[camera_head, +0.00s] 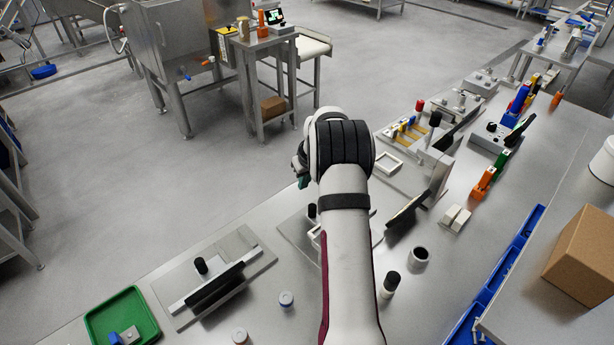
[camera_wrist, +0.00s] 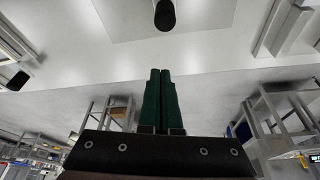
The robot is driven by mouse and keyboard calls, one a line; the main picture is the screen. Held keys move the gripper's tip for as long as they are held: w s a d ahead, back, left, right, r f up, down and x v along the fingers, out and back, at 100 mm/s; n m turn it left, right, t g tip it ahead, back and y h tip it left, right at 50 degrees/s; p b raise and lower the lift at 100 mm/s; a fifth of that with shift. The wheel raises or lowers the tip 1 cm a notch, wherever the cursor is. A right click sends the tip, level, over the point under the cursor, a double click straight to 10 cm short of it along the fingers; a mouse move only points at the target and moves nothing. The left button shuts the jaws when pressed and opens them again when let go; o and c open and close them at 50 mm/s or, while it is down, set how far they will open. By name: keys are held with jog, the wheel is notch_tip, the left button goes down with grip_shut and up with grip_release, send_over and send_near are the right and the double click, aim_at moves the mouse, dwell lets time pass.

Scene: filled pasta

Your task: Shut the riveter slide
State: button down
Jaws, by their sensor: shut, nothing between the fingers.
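My gripper (camera_wrist: 160,75) has dark green fingers that are shut together and empty. In the wrist view a black knob (camera_wrist: 165,14) stands on a pale plate beyond the fingertips, apart from them. In the head view my gripper (camera_head: 303,181) is mostly hidden behind my wrist, with only a bit of green showing. A slide fixture with a black knob (camera_head: 312,210) lies beside my forearm and is partly hidden by it. Another plate (camera_head: 250,243) at the lower left carries a black knob and a dark bar. I cannot tell which fixture is the riveter.
A green tray (camera_head: 95,325) is at the lower left. A grey cup (camera_head: 418,257) and a black-topped bottle (camera_head: 390,282) stand right of my forearm. A cardboard box (camera_head: 582,255) sits at the right.

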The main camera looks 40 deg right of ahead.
jog(key=x, duration=0.3)
jog(key=shift+f, duration=0.3)
jog(key=s, duration=0.2)
jog(key=shift+s+a+r, duration=0.15)
jog(key=shift+s+a, duration=0.4)
jog(key=shift+s, duration=0.35)
jog(key=s, duration=0.4)
jog(key=shift+s, duration=0.6)
